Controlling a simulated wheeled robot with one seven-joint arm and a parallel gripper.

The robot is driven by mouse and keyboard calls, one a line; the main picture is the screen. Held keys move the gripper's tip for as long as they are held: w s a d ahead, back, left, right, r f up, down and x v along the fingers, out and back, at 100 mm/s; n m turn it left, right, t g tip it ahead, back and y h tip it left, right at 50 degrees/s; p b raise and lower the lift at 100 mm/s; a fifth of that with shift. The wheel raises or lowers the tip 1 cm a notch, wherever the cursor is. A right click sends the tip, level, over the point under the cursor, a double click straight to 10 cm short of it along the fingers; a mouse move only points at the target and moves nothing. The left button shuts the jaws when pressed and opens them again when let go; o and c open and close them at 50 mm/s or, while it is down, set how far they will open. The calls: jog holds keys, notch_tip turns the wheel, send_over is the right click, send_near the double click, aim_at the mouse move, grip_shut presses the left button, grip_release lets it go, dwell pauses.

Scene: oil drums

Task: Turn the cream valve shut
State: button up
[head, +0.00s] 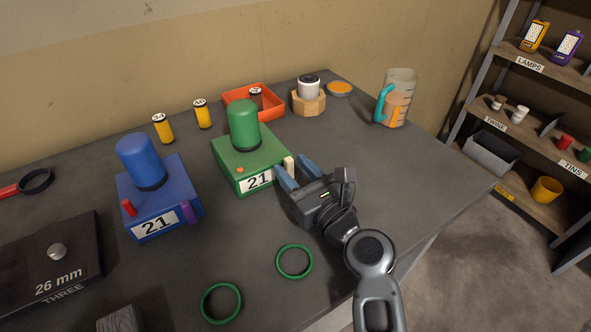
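The cream valve (289,163) is a small upright lever at the front right corner of a green box (227,162). The box carries a green dome (244,124), a small orange knob (239,169) and a label reading 21. My gripper (292,162) is at the box's right side, with its two blue fingers apart. The cream valve shows between the fingertips, with gaps beside it. I cannot tell whether either finger touches it. The lower part of the valve is partly hidden by the near finger.
A blue box (158,200) with red and purple levers stands left. Two green rings (294,261) lie at the front. Yellow batteries (162,128), an orange tray (232,100) and a measuring jug (398,98) stand behind.

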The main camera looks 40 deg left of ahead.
jog(key=shift+v, duration=3.9)
